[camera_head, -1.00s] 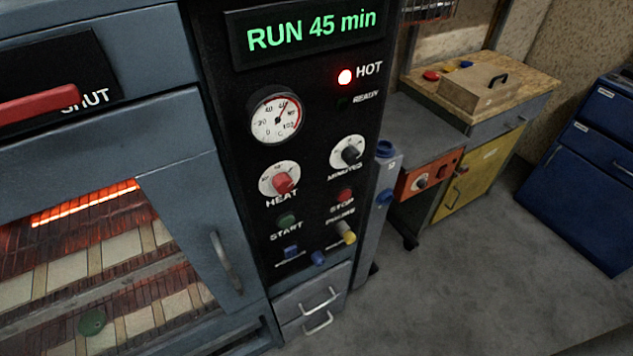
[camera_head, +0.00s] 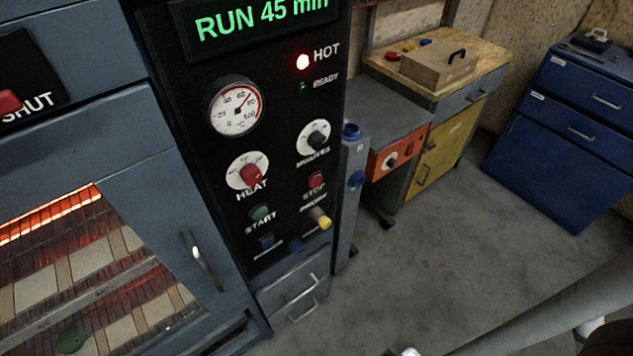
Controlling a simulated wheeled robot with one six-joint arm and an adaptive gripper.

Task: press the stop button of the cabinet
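The cabinet (camera_head: 135,125) stands at the left, with a black control panel (camera_head: 180,120) on its right part. The red stop button (camera_head: 316,180) sits on that panel, just above its STOP label and below the minutes knob (camera_head: 315,138). The green start button (camera_head: 260,213) is to its lower left. The display (camera_head: 262,20) reads RUN 45 min, and the red HOT lamp (camera_head: 303,62) is lit. My gripper cannot be made out. A pale grey link of my arm crosses the lower right corner, well apart from the panel.
The red heat knob (camera_head: 251,174), yellow knob (camera_head: 320,218) and blue switches (camera_head: 266,241) lie near the stop button. The grey floor (camera_head: 430,260) between is clear.

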